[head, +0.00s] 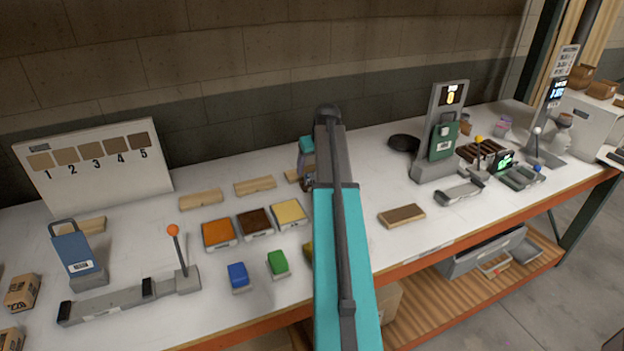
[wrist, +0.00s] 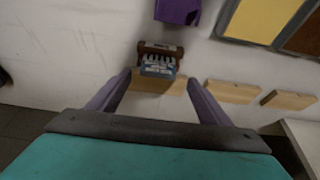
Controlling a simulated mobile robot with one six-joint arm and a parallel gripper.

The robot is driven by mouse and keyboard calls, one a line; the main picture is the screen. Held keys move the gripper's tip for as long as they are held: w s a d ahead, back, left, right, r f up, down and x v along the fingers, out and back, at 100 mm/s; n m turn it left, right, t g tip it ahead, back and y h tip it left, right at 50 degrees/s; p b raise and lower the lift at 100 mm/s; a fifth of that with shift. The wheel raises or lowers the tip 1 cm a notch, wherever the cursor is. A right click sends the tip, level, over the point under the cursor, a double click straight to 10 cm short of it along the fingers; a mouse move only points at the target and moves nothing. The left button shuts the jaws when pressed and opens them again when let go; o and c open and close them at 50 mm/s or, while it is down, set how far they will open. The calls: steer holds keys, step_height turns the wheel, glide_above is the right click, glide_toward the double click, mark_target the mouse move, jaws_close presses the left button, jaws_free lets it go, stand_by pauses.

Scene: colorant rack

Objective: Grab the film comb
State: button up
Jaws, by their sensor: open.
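What appears to be the film comb (wrist: 158,66) is a small brown-framed piece with a blue front and a row of pale teeth. In the wrist view it lies ahead of my gripper (wrist: 157,79), whose two fingers are spread apart with the piece between their tips. I cannot tell whether either finger touches it. In the head view my teal and grey arm covers most of that spot; only a dark bit of it (head: 308,183) shows at the arm's left edge.
Wooden blocks (wrist: 232,91) lie beside the comb, one directly behind it. A purple object (wrist: 178,10) is close by. Orange, brown and yellow trays (head: 290,212) and blue and green blocks (head: 238,276) sit left of my arm. A grey stand (head: 436,168) rises to the right.

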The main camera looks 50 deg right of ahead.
mark_target(313, 172)
steer(key=shift+f, duration=0.15)
steer(key=shift+d+p+x, duration=0.2)
steer(key=shift+p+x, duration=0.75)
steer(key=shift+x, duration=0.3)
steer(key=shift+p+x, duration=0.35)
steer(key=shift+x, duration=0.85)
steer(key=shift+s, duration=0.1)
steer(key=shift+c, duration=0.2)
steer(key=c, duration=1.1)
